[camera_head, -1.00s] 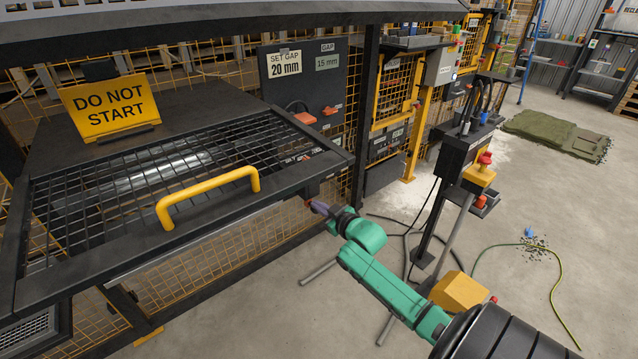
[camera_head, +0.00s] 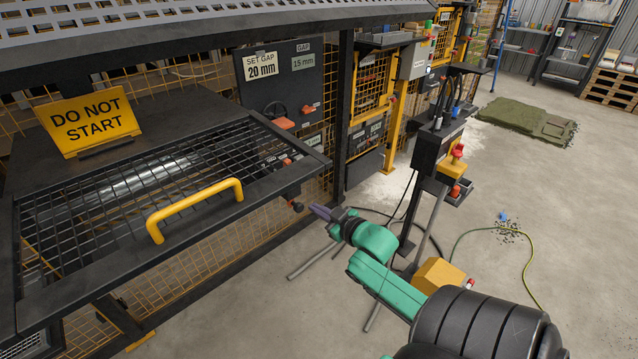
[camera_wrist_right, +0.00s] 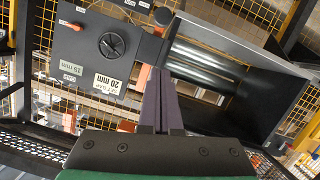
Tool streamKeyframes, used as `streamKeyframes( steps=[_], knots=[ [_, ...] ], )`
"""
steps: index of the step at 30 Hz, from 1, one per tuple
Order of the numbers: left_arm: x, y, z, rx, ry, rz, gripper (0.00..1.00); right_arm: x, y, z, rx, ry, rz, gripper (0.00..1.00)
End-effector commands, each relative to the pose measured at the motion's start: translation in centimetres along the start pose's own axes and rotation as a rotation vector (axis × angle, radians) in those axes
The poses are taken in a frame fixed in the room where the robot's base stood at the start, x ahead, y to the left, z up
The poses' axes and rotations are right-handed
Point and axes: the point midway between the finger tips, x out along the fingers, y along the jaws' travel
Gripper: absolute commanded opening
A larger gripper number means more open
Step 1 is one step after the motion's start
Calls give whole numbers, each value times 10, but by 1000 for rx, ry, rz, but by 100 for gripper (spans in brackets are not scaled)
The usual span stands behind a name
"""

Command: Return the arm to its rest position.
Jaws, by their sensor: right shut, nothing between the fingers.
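My right gripper (camera_head: 322,213) is in the head view at the end of my green arm, which comes in from the lower right. Its dark purple fingers are together with nothing between them. They are close to a dark knob (camera_head: 296,206) at the front right corner of the mesh guard, with a small gap showing. In the right wrist view the shut fingers (camera_wrist_right: 160,95) point up toward the machine panel. My left gripper is not in view.
The mesh guard (camera_head: 318,160) with a yellow handle (camera_head: 195,209) lies left of my gripper. A gap panel (camera_head: 282,85) stands behind it. A black control stand (camera_head: 430,150) is to the right. A yellow-green hose (camera_head: 530,270) lies on open floor.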

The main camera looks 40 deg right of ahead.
Motion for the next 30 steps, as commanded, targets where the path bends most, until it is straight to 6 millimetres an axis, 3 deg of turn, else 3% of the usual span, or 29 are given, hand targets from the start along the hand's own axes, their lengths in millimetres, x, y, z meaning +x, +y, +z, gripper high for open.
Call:
streamKeyframes(
  steps=[20, 23, 26, 30],
  knots=[
    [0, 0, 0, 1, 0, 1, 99, -6, 0, 2, 1, -4, 1, 0],
    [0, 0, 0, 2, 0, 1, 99, -4, -2, 34, 14, -63, 8, 0],
    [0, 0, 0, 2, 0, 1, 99, -6, -13, 106, 40, -198, 14, 0],
    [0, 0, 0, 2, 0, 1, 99, -30, -54, 230, 72, -446, -10, 0]
  ],
)
